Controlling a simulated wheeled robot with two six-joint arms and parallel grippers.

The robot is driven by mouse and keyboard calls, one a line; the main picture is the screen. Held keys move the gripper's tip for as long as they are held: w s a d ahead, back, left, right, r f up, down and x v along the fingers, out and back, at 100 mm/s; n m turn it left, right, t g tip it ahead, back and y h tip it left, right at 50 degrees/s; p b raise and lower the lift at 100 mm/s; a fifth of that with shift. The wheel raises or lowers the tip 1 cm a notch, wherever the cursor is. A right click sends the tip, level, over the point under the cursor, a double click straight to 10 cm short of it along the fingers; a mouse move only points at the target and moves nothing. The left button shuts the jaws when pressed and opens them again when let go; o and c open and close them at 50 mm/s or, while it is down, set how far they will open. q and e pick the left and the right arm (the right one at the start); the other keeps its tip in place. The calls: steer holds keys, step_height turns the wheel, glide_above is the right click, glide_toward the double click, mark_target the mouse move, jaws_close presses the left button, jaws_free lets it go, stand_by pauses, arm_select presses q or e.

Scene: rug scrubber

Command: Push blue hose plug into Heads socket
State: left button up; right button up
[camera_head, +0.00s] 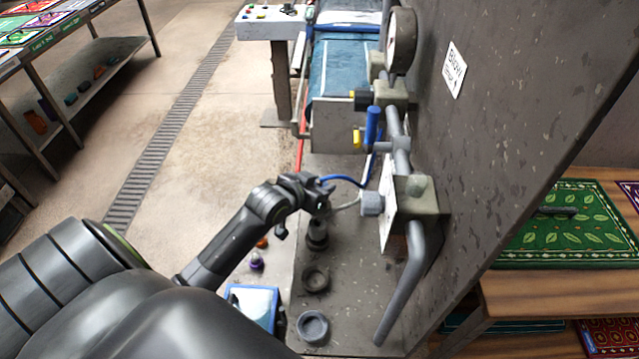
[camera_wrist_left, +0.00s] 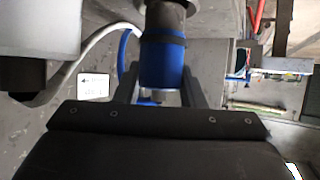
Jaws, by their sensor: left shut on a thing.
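My left gripper (camera_head: 318,198) is beside the grey wall unit in the head view, near a block with a pale blue-grey round fitting (camera_head: 372,204). In the left wrist view, the gripper's two fingers (camera_wrist_left: 160,88) are shut on the blue hose plug (camera_wrist_left: 163,62). The plug's upper end meets a dark ring and a grey round part (camera_wrist_left: 168,18); I cannot tell whether this is the Heads socket or how deep the plug sits. A blue hose (camera_head: 346,180) runs from the gripper toward the pipes. The plug is hidden in the head view. My right gripper is not in view.
A gauge (camera_head: 401,42), a blue-handled valve (camera_head: 372,125) and a bent grey pipe (camera_head: 404,285) line the wall unit. Dark round cups (camera_head: 316,279) stand on the ledge below. A pale hose (camera_wrist_left: 96,48) curves left of the plug. Open floor lies left.

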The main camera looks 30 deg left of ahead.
arm_select(q)
steer(key=shift+f+b, duration=0.35)
steer(key=shift+f, duration=0.3)
steer(key=shift+s+f, duration=0.1)
steer(key=shift+f, duration=0.15)
steer(key=o, duration=1.2)
steer(key=shift+o, duration=0.2)
steer(key=shift+s+f, duration=0.1)
steer(key=shift+s, duration=0.15)
steer(key=v, duration=1.7)
steer(key=shift+r+p, duration=0.35)
steer(key=shift+r, duration=0.05)
